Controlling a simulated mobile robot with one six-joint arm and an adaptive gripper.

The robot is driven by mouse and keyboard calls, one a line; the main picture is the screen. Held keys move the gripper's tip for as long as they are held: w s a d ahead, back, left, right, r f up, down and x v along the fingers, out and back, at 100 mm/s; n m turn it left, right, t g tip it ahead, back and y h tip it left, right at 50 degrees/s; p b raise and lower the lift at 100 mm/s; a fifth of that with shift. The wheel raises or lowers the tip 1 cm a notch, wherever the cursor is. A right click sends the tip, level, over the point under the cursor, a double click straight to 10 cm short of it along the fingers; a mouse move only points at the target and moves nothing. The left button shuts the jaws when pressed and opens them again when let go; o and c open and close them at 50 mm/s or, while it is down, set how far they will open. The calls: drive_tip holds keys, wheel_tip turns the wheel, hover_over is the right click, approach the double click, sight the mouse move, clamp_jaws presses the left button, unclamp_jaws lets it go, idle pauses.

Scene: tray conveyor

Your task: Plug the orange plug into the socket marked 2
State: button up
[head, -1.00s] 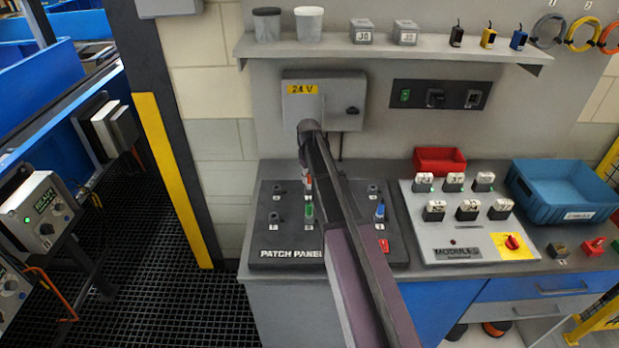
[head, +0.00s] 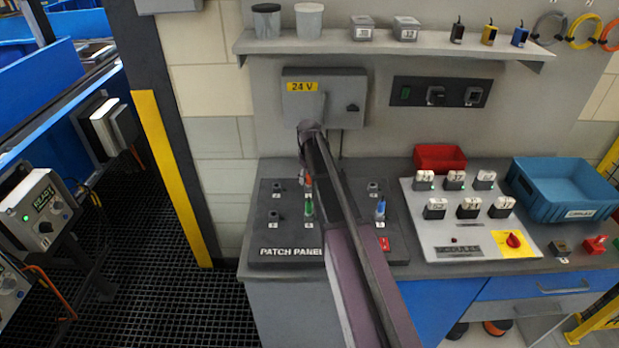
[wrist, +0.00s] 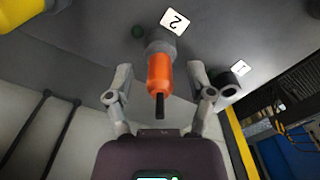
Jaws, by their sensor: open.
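The orange plug (wrist: 160,74) stands in the grey socket (wrist: 160,47) beside the label 2 (wrist: 174,21) in the wrist view. Its black cable end points toward the camera. I cannot tell whether it is fully seated. My gripper (wrist: 157,76) is open, with one finger on each side of the plug and a gap visible on both sides. In the head view the orange plug (head: 308,181) shows only as a small patch beside my arm on the patch panel (head: 262,240). My fingers are hidden there.
A green plug (head: 309,208) and a blue plug (head: 380,208) stand on the panel. Socket 1 (wrist: 228,81) is empty, right of my fingers in the wrist view. A yellow object (wrist: 20,13) is at its upper left. The module board (head: 470,237) is right of the panel.

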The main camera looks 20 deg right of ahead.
drive_tip(key=shift+r, duration=0.15)
wheel_tip(320, 180, up, 9)
drive_tip(key=p, duration=0.9)
drive_tip(key=shift+f, duration=0.2)
drive_tip(key=shift+a+r, duration=0.1)
drive_tip(key=shift+a, duration=0.05)
drive_tip(key=w+a+f+b, duration=0.2)
drive_tip(key=w+a, duration=0.1)
drive_tip(key=a, duration=0.7)
drive_tip(key=shift+w+a, duration=0.25)
drive_tip(key=shift+s, duration=0.1)
drive_tip(key=s+f+m+b, duration=0.3)
drive_tip(key=s, duration=2.6)
